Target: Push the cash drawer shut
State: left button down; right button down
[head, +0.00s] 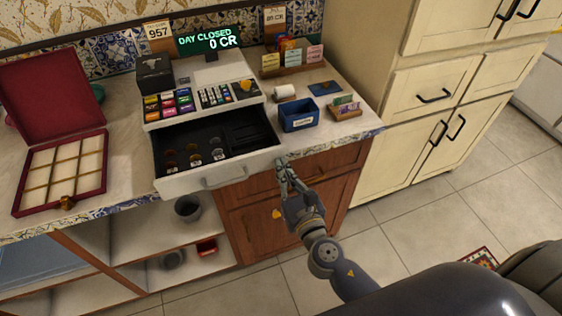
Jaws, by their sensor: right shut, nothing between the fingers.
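The cash drawer (178,184) is pulled out toward me from under the cash register (200,98) on the counter. It has a white front with a handle (224,177), and several coins lie in its dark tray. My right gripper (283,164) is shut and empty, with its fingertips close to the right end of the drawer front. I cannot tell whether they touch it. My left gripper is not in view.
A blue box (298,122) stands right of the drawer, near a small wooden tray (346,114). An open red case (62,185) with a divided tray lies at the left. Wooden cabinet doors (262,222) are below the counter.

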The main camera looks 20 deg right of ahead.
aim_at(268, 140)
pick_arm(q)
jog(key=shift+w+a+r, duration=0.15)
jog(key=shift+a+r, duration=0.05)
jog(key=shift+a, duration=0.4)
pick_arm(e)
jog(key=shift+w, duration=0.75)
jog(key=shift+w, duration=0.1)
jog(key=w, duration=1.1)
jog(key=shift+w+a+p, duration=0.2)
jog(key=shift+w+p, duration=0.15)
jog(key=shift+p, duration=0.05)
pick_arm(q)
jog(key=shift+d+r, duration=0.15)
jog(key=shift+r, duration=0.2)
pick_arm(e)
jog(key=shift+s+d+f, duration=0.1)
jog(key=shift+s, duration=0.05)
